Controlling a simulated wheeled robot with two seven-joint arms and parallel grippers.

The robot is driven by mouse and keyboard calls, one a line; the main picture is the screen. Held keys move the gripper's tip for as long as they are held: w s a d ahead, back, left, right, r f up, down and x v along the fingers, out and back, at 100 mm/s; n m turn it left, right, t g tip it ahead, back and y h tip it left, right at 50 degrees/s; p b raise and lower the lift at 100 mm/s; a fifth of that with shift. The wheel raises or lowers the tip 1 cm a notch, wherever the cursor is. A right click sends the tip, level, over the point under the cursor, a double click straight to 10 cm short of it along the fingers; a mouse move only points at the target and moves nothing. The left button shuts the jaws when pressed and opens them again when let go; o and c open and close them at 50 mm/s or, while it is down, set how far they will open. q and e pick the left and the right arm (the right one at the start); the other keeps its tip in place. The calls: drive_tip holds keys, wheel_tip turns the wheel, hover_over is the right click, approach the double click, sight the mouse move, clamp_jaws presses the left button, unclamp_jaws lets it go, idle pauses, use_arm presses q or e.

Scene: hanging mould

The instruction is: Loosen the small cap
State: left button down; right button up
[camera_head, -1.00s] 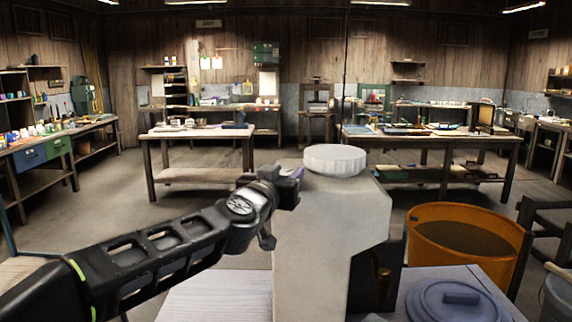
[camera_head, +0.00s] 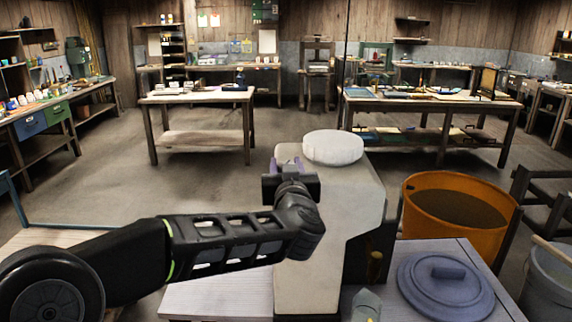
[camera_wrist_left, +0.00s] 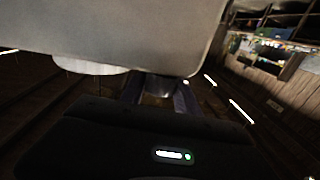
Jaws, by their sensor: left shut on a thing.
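A pale grey block-like body (camera_head: 335,215) stands upright on the bench with a large round white lid (camera_head: 333,147) on top. My left gripper (camera_head: 286,167) is at the body's upper left side, just below and left of the lid. In the left wrist view its two dark fingers (camera_wrist_left: 160,92) reach under the pale body (camera_wrist_left: 130,30) and are shut on a small dim piece between them, which looks like the small cap. The cap is mostly hidden by the fingers. The white lid (camera_wrist_left: 90,66) shows to the left there. My right gripper is not in view.
An orange tub (camera_head: 457,215) stands right of the body. A blue-grey round lid (camera_head: 445,285) lies on the bench at the front right, near a grey bucket (camera_head: 550,300). Work tables (camera_head: 197,97) stand behind, with open floor between.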

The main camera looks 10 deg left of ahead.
use_arm(q)
drive_tip(key=shift+f, duration=0.1)
drive_tip(key=c, duration=0.9)
unclamp_jaws()
drive_tip(key=b+v, duration=0.1)
drive_tip(key=v, duration=0.6)
drive_tip(key=shift+s+d+b, duration=0.15)
drive_tip(key=shift+s+b, duration=0.15)
drive_tip(key=shift+s, duration=0.05)
